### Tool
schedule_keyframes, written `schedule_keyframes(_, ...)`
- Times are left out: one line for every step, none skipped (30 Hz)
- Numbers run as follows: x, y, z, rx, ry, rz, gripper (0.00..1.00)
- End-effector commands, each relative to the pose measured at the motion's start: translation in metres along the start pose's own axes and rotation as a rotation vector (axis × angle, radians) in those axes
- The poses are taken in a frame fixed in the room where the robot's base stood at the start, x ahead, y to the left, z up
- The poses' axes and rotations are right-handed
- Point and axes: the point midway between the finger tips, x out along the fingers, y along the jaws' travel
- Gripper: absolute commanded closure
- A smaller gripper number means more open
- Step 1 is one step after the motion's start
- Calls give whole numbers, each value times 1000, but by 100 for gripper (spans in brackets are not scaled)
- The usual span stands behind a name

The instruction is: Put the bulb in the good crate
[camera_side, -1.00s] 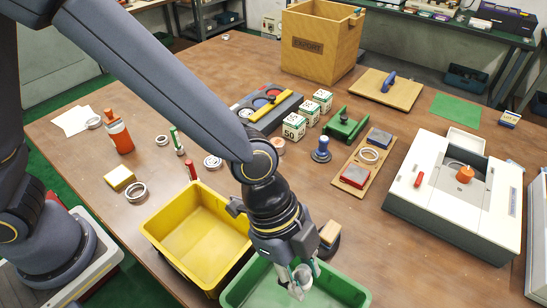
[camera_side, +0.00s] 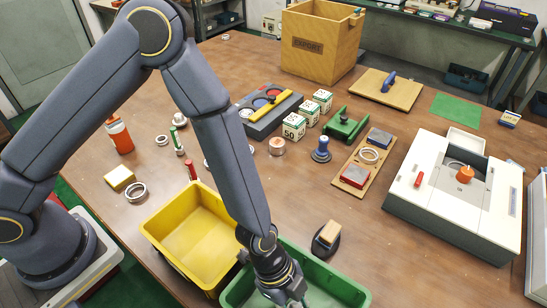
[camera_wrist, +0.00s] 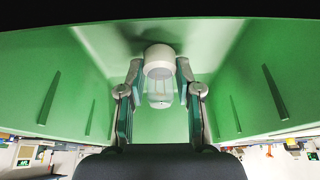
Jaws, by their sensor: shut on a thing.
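The bulb (camera_wrist: 159,72), with a white base and a clear glass part, is between the two fingers of my gripper (camera_wrist: 159,92) in the wrist view. My gripper is shut on it. The green crate (camera_wrist: 70,60) surrounds the bulb and fingers in that view, with its walls on both sides. In the side view my gripper (camera_side: 288,300) is low over the green crate (camera_side: 335,283), at the bottom edge of the picture. The bulb is hidden there, and I cannot tell whether it touches the crate. No crate label is readable.
An empty yellow crate (camera_side: 195,232) stands left of the green one. A wood-topped brush or block (camera_side: 327,238) sits just behind the green crate. A white machine (camera_side: 455,205) stands to the right. Rings, boxes and tools lie farther back on the table (camera_side: 240,60).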

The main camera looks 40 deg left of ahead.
Motion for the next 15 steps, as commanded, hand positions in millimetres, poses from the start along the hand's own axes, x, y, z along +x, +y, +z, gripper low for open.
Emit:
schedule_keyframes(0,0,0,0,1,-1,100)
schedule_keyframes(0,0,-1,0,1,-1,100)
schedule_keyframes(0,0,0,0,1,-1,100)
schedule_keyframes(0,0,-1,0,1,-1,100)
schedule_keyframes(0,0,0,0,1,-1,100)
schedule_keyframes(0,0,0,0,1,-1,100)
schedule_keyframes(0,0,0,0,1,-1,100)
schedule_keyframes(1,0,0,0,0,-1,100)
schedule_keyframes(2,0,1,-1,0,-1,100)
schedule_keyframes(2,0,1,-1,0,-1,64)
schedule_keyframes(2,0,1,-1,1,-1,61)
schedule_keyframes(2,0,1,-1,1,-1,57)
schedule_keyframes(2,0,1,0,0,-1,54)
schedule_keyframes(2,0,1,0,0,-1,50)
schedule_keyframes(2,0,1,0,0,-1,46)
